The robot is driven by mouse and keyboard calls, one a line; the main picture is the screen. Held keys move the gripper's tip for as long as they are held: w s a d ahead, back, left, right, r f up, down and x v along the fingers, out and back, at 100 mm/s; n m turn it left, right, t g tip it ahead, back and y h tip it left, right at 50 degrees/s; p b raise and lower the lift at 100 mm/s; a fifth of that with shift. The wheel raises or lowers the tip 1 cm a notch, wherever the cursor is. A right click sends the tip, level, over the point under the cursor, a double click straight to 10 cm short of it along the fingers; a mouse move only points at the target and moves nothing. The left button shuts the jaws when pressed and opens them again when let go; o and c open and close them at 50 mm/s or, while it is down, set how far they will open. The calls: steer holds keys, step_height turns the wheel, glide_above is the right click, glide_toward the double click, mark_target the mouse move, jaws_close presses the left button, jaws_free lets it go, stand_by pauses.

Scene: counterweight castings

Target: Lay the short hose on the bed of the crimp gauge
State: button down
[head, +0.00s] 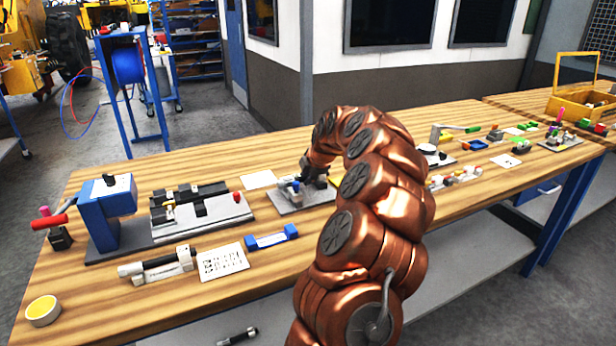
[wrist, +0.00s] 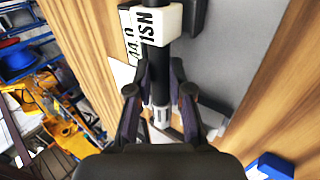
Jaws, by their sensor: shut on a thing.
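My gripper (wrist: 162,78) is shut on a black hose (wrist: 155,70) with a silver end fitting (wrist: 161,116) in the wrist view. A grey plate (wrist: 222,62) lies below and beside the hose. In the head view my gripper (head: 312,180) is low over a small grey plate (head: 290,207) with blue and dark parts, perhaps the crimp gauge. My arm hides part of it. Contact between hose and bed cannot be told.
A blue press (head: 108,208) and a grey fixture with black blocks (head: 200,208) stand left on the wooden bench. A black-and-white part (head: 157,266), a printed card (head: 222,261) and a blue-and-white piece (head: 271,239) lie in front. Several small items crowd the right.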

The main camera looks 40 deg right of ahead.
steer(key=shift+f+b, duration=0.4)
steer(key=shift+f, duration=0.25)
steer(key=c, duration=1)
jaws_free()
steer(key=shift+r, duration=0.15)
step_height(320, 180, up, 7)
steer(key=shift+f+p, duration=0.15)
steer(key=shift+p, duration=0.55)
